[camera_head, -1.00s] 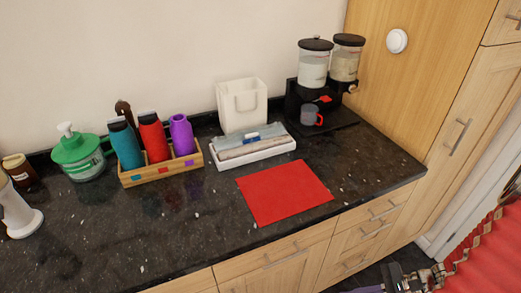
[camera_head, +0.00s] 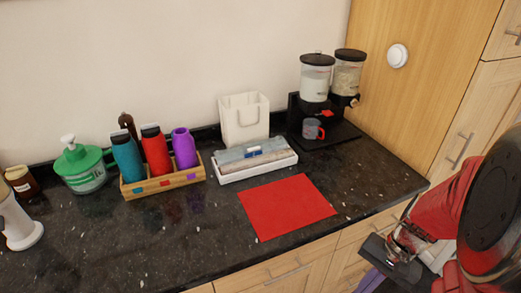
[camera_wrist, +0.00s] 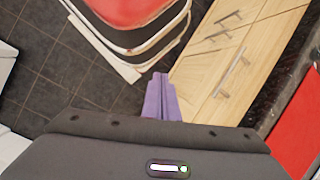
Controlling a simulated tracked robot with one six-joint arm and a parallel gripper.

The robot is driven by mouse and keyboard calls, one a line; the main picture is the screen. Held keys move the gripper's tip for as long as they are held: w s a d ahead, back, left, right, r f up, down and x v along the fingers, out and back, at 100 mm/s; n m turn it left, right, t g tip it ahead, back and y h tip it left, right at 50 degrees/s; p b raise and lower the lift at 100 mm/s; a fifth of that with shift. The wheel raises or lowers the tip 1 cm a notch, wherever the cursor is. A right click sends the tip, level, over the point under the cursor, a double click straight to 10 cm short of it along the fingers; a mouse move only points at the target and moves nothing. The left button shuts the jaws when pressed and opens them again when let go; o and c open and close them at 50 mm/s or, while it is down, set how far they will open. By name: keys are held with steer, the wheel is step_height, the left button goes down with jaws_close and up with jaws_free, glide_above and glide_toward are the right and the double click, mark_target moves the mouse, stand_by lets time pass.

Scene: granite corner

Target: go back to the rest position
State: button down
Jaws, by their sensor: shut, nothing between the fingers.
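My gripper shows in the wrist view as two purple fingers (camera_wrist: 160,98) pressed together with nothing between them. In the head view my gripper (camera_head: 370,280) is at the lower right, in front of the drawers and below the counter's front edge, partly cut off by the bottom of the picture. My red and black arm fills the right side of the head view. The gripper is clear of everything on the counter.
The dark granite counter (camera_head: 150,240) holds a red mat (camera_head: 287,206), a wooden box (camera_head: 163,183) with bottles, a white tray (camera_head: 258,168), a white holder (camera_head: 243,118) and a dispenser (camera_head: 318,78) with a grey-red mug (camera_head: 312,129). Wooden drawers (camera_wrist: 222,68) are close beside the fingers.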

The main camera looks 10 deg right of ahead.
steer(key=w+a+r+n+t+h, duration=0.1)
steer(key=a+r+n+t+h, duration=0.1)
steer(key=a+r, duration=0.4)
steer(key=w+a+r+n+t+h, duration=0.1)
steer(key=a+r+n+t, duration=0.3)
steer(key=r, duration=0.9)
steer(key=shift+w+a+r+n+t+h, duration=0.35)
steer(key=shift+w+a+n+h, duration=0.1)
steer(key=shift+a+n, duration=1.35)
